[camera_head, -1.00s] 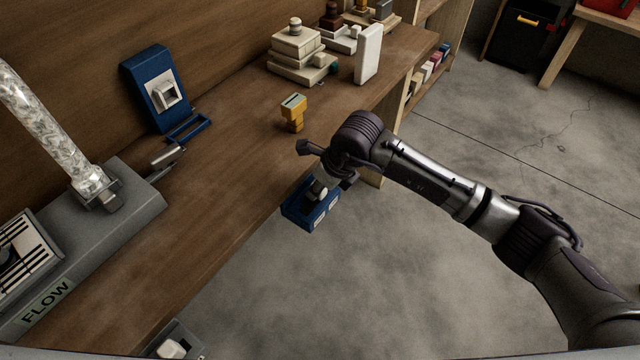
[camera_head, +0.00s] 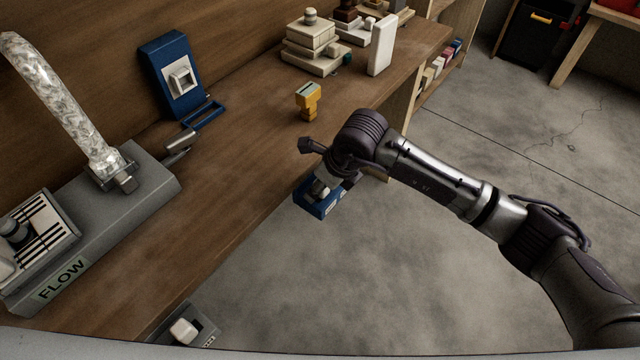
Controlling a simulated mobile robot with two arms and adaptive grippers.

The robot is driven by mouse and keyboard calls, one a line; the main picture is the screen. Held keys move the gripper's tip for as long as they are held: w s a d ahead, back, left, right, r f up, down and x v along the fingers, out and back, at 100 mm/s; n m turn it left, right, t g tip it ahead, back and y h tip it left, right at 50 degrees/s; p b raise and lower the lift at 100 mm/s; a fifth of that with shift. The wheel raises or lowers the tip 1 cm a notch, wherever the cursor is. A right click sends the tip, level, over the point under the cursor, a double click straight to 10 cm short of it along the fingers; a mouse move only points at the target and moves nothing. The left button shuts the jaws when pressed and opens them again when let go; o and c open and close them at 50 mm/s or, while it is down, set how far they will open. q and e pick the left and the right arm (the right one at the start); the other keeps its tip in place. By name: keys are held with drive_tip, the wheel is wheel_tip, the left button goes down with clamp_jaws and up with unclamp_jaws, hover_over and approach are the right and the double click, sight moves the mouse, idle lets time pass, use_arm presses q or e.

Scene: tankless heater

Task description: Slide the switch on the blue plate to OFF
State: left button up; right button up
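A small blue plate (camera_head: 311,205) sits at the front edge of the wooden counter, partly hidden by my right gripper. A pale and grey part, which may be its switch (camera_head: 321,188), shows on it; its position and any lettering are too small to read. My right gripper (camera_head: 326,170) is right over this plate, its dark parts spread to either side. I cannot tell whether it touches the switch or how far its fingers are open. A taller blue panel (camera_head: 160,60) with a white square frame leans at the back wall. My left gripper is not in view.
A grey unit (camera_head: 155,195) labelled FLOW with a clear tube (camera_head: 70,110) stands at left. A grey box with a white knob (camera_head: 183,330) is at the bottom. The floor (camera_head: 330,290) at front is clear.

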drive_tip(key=v, duration=1.1)
drive_tip(key=shift+s+r, duration=0.2)
drive_tip(key=shift+r, duration=0.1)
